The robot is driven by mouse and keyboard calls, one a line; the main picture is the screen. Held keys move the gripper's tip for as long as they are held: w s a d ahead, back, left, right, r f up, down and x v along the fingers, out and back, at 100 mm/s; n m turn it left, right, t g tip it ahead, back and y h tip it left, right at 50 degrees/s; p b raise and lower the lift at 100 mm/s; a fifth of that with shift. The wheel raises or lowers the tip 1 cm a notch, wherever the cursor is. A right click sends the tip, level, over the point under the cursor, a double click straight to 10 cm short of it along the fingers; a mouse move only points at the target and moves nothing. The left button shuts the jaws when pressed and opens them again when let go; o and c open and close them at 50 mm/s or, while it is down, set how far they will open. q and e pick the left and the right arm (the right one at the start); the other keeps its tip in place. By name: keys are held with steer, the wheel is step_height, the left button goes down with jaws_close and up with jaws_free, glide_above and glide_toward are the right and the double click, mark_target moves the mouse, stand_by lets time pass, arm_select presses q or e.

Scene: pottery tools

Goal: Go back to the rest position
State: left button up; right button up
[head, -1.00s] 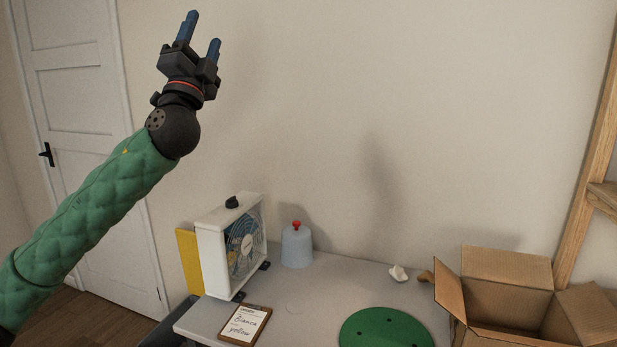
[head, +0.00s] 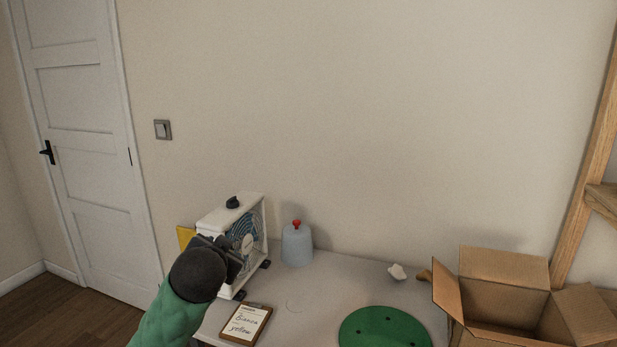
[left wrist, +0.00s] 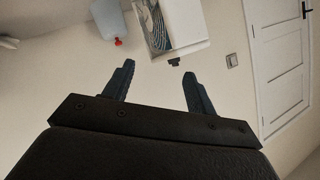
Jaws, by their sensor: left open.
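My left gripper (head: 226,250) is low at the left end of the table, in front of the white box fan (head: 211,217) and overlapping it in the head view. Its fingers are mostly hidden there by my own wrist. In the left wrist view the two dark blue fingers of my left gripper (left wrist: 158,84) are spread apart with nothing between them. The fan (left wrist: 170,28) shows upside down beyond the fingertips, with the blue-grey bottle (left wrist: 104,18) beside it. I cannot tell whether the gripper touches the fan. My right gripper is in neither view.
An open cardboard box (head: 505,268) is at right. The air above the table is clear.

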arm_select(q)
steer(key=s+d+f+n+g+h+p, duration=0.15)
steer(key=s+f+g, duration=0.25)
steer(key=s+f, duration=1.05)
steer(key=s+d+f+n+g+h+p, duration=0.1)
steer(key=s+d+f+g, duration=0.25)
steer(key=s+f, duration=1.1)
steer(key=s+f+g, duration=0.3)
steer(key=s+f, duration=0.6)
steer(key=s, duration=0.1)
steer(key=shift+s+d+f+n+g+p, duration=0.15)
steer(key=shift+s+f+n+g+p, duration=0.15)
steer(key=shift+s+f+n+g, duration=0.1)
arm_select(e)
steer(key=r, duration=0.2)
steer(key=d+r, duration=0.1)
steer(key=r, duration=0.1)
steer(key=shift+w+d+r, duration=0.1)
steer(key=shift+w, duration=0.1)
arm_select(q)
steer(key=shift+h, duration=0.25)
